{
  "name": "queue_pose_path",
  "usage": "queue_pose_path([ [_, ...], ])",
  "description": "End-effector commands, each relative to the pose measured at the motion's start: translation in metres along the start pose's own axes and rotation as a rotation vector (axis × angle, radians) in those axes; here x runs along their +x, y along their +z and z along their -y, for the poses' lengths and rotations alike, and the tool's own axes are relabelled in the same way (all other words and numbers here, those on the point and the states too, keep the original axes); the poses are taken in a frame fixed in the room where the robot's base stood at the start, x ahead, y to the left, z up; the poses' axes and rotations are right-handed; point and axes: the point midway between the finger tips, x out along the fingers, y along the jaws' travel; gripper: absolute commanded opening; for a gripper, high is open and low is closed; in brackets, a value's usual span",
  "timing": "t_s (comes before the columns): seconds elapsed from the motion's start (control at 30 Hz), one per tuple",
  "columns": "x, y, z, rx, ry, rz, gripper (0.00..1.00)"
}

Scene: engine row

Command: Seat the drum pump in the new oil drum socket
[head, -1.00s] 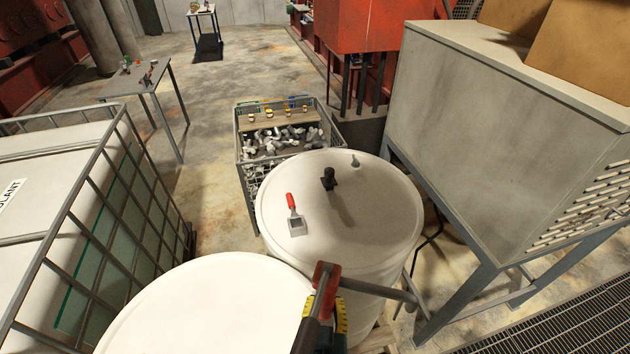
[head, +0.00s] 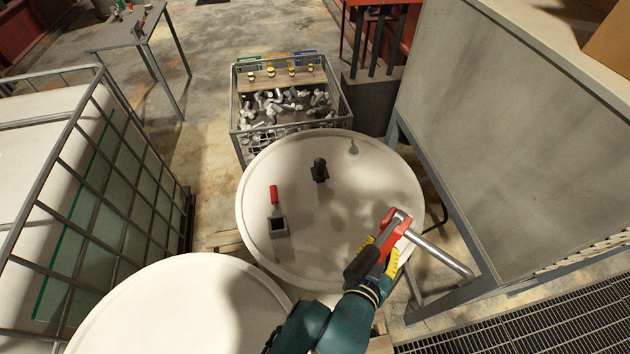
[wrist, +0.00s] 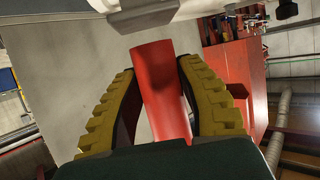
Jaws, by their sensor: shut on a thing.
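The drum pump (head: 397,226) has a red body and a long grey tube sticking out to the lower right. My gripper (head: 384,258) is shut on its red part, above the right side of the far white drum (head: 262,180). In the wrist view, the pump's red part (wrist: 163,95) lies between the yellow-padded fingers (wrist: 165,100). The tube is tilted, not upright. On the drum's lid, a square grey socket-like fitting (head: 278,227) with a dark opening sits at the left, beside a red-handled lever (head: 274,195). A black fitting (head: 320,170) stands near the lid's middle.
A second white drum (head: 170,310) stands nearer, at lower left. A caged tank (head: 110,200) is at the left. A wire crate of metal parts (head: 290,105) stands behind the far drum. A large grey cabinet (head: 490,140) rises close on the right.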

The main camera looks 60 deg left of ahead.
Motion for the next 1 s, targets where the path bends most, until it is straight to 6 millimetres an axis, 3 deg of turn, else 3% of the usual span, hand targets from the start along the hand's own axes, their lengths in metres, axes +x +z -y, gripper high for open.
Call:
queue_pose_path([
  [0.03,0.002,-0.015,0.025,-0.029,-0.069,-0.015,0.00],
  [0.3,-0.004,-0.038,0.159,-0.195,-0.469,-0.016,0.00],
  [0.5,-0.025,-0.051,0.231,-0.288,-0.691,-0.017,0.00],
  [0.7,-0.040,-0.056,0.266,-0.335,-0.808,-0.015,0.00],
  [1.0,-0.043,-0.055,0.272,-0.343,-0.827,-0.013,0.00],
])
